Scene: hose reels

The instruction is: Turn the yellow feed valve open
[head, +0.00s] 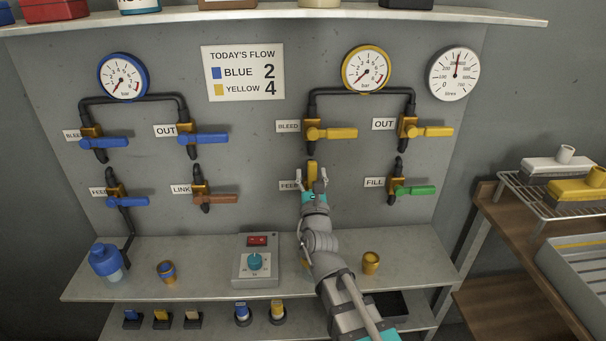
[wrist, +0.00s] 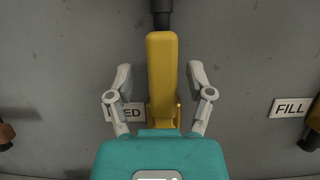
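The yellow feed valve (head: 312,170) is on the grey wall panel, below the yellow bleed valve and beside a partly covered FEED label (head: 289,186). Its yellow handle (wrist: 162,75) stands upright, in line with the dark pipe (wrist: 162,12) above it in the wrist view. My gripper (head: 312,180) is in front of this valve. In the wrist view its two fingers (wrist: 160,82) are spread on either side of the handle, with a visible gap on each side. The lower part of the valve is hidden behind my gripper.
The yellow bleed valve (head: 331,133) and yellow out valve (head: 427,131) have handles lying sideways. The green fill valve (head: 413,190) is to the right, the brown link valve (head: 214,198) to the left. A control box (head: 255,268) and brass fitting (head: 371,262) stand on the shelf below.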

